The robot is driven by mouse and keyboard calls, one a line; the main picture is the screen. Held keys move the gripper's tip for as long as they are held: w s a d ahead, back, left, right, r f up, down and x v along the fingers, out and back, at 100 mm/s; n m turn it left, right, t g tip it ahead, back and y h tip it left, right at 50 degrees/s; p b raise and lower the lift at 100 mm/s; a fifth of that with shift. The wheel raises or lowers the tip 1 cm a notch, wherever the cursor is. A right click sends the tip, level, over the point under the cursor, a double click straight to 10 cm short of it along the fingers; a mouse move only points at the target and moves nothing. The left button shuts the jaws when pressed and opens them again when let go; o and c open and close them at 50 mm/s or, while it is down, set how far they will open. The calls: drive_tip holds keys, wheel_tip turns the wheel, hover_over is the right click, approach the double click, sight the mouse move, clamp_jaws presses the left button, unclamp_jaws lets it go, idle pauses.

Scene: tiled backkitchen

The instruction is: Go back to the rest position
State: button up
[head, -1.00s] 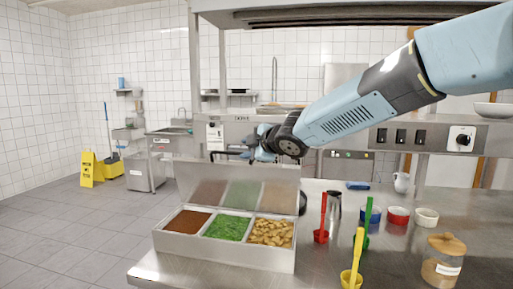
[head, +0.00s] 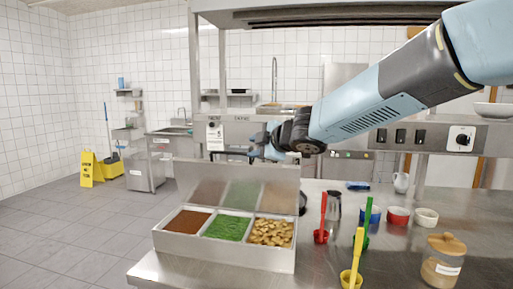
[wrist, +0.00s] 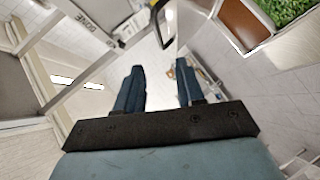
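My gripper (head: 240,155) is in the air above and behind the open lid of the condiment container, at the end of my blue and black arm. The wrist view shows its two blue fingers (wrist: 158,68) apart with nothing between them. The container (head: 226,252) stands on the steel counter with its lid (head: 188,180) raised. Its compartments hold brown sauce (head: 187,222), chopped greens (head: 228,227) and yellowish chunks (head: 271,232). In the wrist view, part of the container with the greens (wrist: 291,10) shows at the top right.
Red (head: 321,235), yellow (head: 351,278) and green ladles stand on the counter (head: 400,255), with small bowls (head: 398,216) and a lidded jar (head: 441,265) to the right. A steel shelf runs behind. Open floor lies to the left, with a yellow sign (head: 88,169).

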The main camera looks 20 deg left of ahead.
drive_tip(key=s+d+f+m+t+h, duration=0.1)
drive_tip(key=s+d+m+h, duration=0.4)
drive_tip(key=d, duration=1.1)
drive_tip(key=d+f+m+t+h, duration=0.2)
drive_tip(key=d+m+h, duration=0.6)
drive_tip(key=d, duration=0.7)
drive_tip(key=s+d+f+m+g+y, duration=0.1)
drive_tip(key=s+d+f+m+g, duration=0.2)
drive_tip(key=s, duration=0.7)
drive_tip(key=s+d+f+m+g, duration=0.2)
drive_tip(key=s+d+f+m, duration=0.2)
drive_tip(key=s+d+m, duration=0.4)
drive_tip(key=s+d, duration=0.2)
drive_tip(key=d, duration=0.1)
drive_tip(key=shift+s+g+y, duration=0.4)
